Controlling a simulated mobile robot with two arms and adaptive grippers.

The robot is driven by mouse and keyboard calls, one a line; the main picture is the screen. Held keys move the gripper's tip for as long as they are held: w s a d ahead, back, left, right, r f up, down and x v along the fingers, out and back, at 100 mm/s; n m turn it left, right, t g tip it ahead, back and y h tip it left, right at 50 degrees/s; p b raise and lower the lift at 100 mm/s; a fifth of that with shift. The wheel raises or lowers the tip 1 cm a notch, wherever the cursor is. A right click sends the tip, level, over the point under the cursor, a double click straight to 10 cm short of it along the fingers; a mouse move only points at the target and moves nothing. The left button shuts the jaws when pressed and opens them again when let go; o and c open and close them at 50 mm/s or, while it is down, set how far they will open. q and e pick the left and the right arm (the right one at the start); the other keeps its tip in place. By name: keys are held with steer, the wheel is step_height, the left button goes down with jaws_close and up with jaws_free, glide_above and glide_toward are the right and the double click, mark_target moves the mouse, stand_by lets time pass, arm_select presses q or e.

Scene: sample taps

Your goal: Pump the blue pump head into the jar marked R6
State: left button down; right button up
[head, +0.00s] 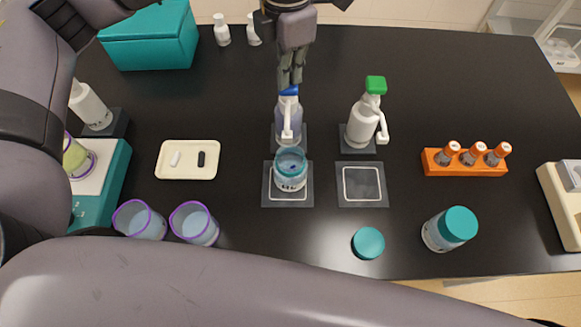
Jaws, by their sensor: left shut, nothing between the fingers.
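The blue pump head (289,91) tops a clear bottle (287,118) with a white spout, standing on a dark square pad. My left gripper (290,82) is shut and empty, its fingertips right at the top of the blue pump head; I cannot tell if they touch. An open jar (291,176) with a teal rim stands on the outlined pad (268,195) in front of this bottle, below the spout. A small dark spot shows inside it. I cannot read its marking. A second jar (437,236) wears a teal lid at the right front. My right gripper is not in view.
A bottle with a green pump head (376,85) stands to the right, behind an empty outlined pad (362,183). A loose teal lid (368,243), an orange vial rack (465,168), a cream tray (188,174) and two purple-rimmed cups (194,224) lie around. The back right is clear.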

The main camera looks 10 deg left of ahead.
arm_select(q)
steer(key=shift+f, duration=0.35)
steer(key=shift+r, duration=0.15)
steer(key=shift+r+p, duration=0.5)
steer(key=shift+r, duration=1.05)
steer(key=shift+f, duration=0.1)
